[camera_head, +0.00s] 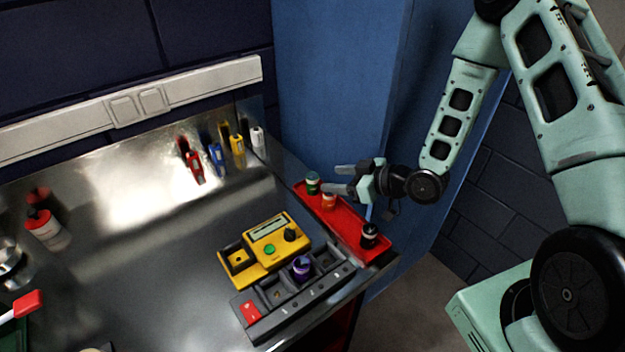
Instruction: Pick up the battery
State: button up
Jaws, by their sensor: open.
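Several small cylinders that look like batteries are in view. A green one (313,182), an orange one (329,200) and a black one (369,236) stand in the red tray (350,229) at the bench's right edge. A purple one (302,267) stands in a slot of the grey charger (322,283). My gripper (338,179) is open above the far end of the tray, its fingers pointing left. It is close to the green and orange ones, and the lower finger overlaps the orange one's top in the picture. I cannot tell whether they touch.
A yellow device (262,256) with a green button and a dark knob stands beside the charger. Red, blue and yellow tools (216,153) and a white bottle (257,140) stand along the back. A red-capped bottle (45,229) is at left. The bench's middle is clear.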

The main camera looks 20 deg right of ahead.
aim_at(314, 176)
jog(key=p+x, duration=0.1)
jog(key=x, duration=0.1)
jog(key=p+x, duration=0.2)
jog(key=x, duration=0.1)
jog(key=shift+w+d, duration=0.2)
jog(key=shift+w, duration=0.05)
jog(key=shift+w+a+f, duration=0.3)
jog(key=shift+w+f, duration=0.05)
jog(key=shift+w, duration=0.05)
jog(key=c, duration=1.1)
